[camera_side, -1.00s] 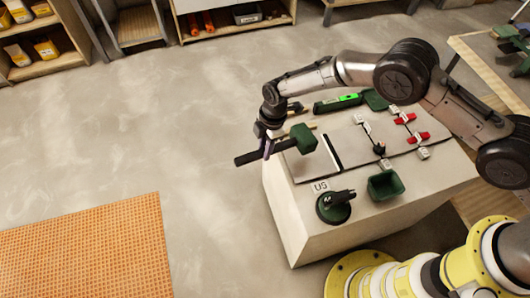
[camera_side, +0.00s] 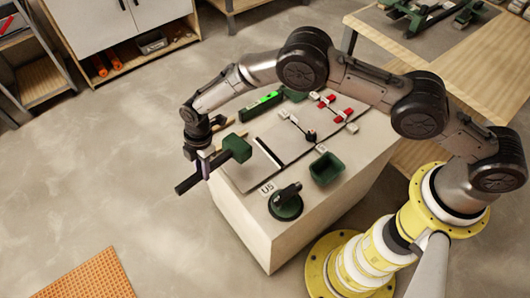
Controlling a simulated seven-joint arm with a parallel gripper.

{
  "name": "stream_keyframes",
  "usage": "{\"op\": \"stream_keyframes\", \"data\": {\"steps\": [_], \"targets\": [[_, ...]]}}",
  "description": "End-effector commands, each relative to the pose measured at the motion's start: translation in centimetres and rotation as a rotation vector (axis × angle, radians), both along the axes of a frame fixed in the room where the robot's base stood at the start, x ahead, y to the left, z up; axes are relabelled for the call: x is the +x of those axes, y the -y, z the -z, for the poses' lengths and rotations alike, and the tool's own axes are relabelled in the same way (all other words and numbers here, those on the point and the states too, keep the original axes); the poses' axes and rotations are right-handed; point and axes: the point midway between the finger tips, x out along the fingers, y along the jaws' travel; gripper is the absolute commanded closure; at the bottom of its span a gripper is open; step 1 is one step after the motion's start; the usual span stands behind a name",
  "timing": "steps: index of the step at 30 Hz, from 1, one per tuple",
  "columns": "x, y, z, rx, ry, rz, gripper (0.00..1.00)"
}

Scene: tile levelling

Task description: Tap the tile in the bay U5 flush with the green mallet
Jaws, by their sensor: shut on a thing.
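My gripper (camera_side: 203,155) is shut on the dark handle of the green mallet (camera_side: 237,148). The mallet's head points to the right, over the left end of the pale block (camera_side: 245,228). Whether the head touches the tile beneath cannot be told. The grey tile (camera_side: 247,170) lies left of a dark gap (camera_side: 268,152), partly hidden by the mallet. The U5 label (camera_side: 267,187) sits in front of this tile, near the block's front left edge. The tile's height against its neighbour cannot be judged from here.
A green suction cup (camera_side: 286,205) with a black handle and a green tub (camera_side: 326,168) stand at the block's front. A spirit level (camera_side: 260,106) lies at the back. Red clips (camera_side: 342,114) and a small dark piece (camera_side: 311,136) sit on the right tiles.

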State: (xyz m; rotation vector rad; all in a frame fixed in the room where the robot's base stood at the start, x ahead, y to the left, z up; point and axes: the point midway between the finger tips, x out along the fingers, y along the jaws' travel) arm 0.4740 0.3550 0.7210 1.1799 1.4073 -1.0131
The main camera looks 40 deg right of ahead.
Motion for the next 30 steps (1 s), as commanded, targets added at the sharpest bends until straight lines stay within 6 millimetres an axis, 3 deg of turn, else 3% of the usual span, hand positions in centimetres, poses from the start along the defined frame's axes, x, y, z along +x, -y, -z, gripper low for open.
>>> {"op": "stream_keyframes", "data": {"steps": [5,13,18,23,30], "targets": [[-1.0,0.4,0.1,-0.001,-0.005,0.012,1.00],[-5.2,0.6,-3.2,0.005,-0.011,0.014,1.00],[-6.0,0.1,-4.6,0.013,-0.004,0.002,1.00],[-6.0,0.0,-3.5,0.014,-0.003,0.001,1.00],[-6.0,0.0,0.1,0.012,-0.004,0.001,1.00]]}}
